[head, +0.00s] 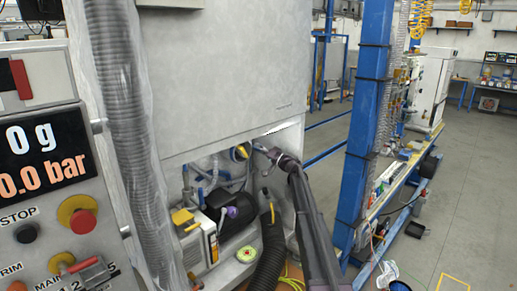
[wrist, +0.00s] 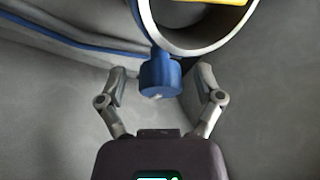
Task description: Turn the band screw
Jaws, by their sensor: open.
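The band screw, a blue knob (wrist: 160,76), hangs below a metal ring (wrist: 188,48) in the wrist view. My gripper (wrist: 160,86) is open, with one finger to the left and one to the right of the blue knob. I see a gap on the left side; on the right the finger is also apart from the knob. In the head view my gripper (head: 262,149) reaches into the open lower bay of the grey cabinet, close to a yellow-ended round part (head: 241,151). The knob is too small to make out there.
The bay holds a dark motor (head: 229,204), a grey pump box with a yellow handle (head: 197,244) and a black corrugated hose (head: 272,252). A control panel (head: 45,140) stands at left, a blue post (head: 365,130) at right. Blue tubing (wrist: 75,38) runs at upper left in the wrist view.

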